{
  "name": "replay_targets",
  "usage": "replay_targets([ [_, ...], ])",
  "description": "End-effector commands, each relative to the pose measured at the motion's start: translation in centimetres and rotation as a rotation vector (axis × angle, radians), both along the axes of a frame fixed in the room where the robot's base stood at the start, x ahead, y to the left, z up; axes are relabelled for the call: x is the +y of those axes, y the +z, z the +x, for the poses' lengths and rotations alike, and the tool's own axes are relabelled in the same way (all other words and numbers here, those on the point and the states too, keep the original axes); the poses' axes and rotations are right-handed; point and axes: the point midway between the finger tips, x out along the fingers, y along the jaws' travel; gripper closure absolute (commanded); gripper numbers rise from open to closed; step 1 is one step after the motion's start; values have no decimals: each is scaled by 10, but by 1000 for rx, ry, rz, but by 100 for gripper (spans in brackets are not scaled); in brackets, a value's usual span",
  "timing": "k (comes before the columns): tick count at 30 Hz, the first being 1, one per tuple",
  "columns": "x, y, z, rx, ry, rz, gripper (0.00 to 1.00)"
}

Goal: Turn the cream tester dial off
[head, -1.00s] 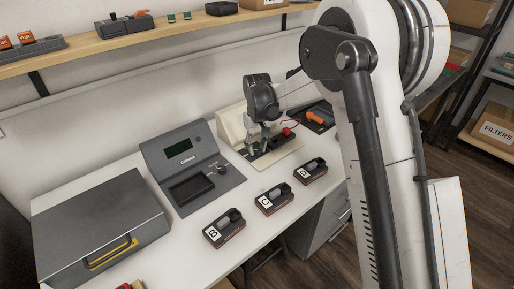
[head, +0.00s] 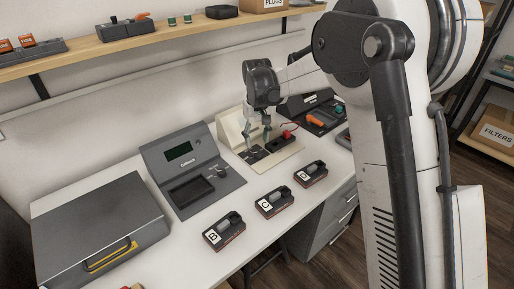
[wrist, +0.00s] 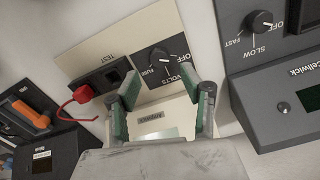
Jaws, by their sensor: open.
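The cream tester (head: 231,128) stands toward the back of the bench, with a sloped cream face. In the wrist view its black dial (wrist: 160,57) sits on a dark plate marked FUSE and VOLTS. I cannot clearly read where its pointer stands. My gripper (wrist: 163,95) is open and empty in front of the tester. Its two green-padded fingers are spread, with the dial showing beyond and between them, apparently not touching it. In the head view my gripper (head: 258,138) hangs over the tester's front, and the dial is too small to make out.
A grey tester (head: 190,165) with its own dial (wrist: 262,22) stands beside the cream one. A red lead (wrist: 82,95) is on the other side, near a dark unit with an orange handle (head: 317,120). Several lettered modules (head: 274,203) lie in front. A grey case (head: 100,220) stands left.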

Motion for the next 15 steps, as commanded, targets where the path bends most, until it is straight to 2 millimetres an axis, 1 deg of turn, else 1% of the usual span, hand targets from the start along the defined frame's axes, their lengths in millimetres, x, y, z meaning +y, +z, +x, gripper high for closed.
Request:
replay_targets([
  [1, 0, 12, 0, 0, 0, 0, 58],
  [6, 0, 42, 0, 0, 0, 0, 58],
  [10, 0, 57, 0, 0, 0, 0, 58],
  [15, 0, 66, 0, 0, 0, 0, 58],
])
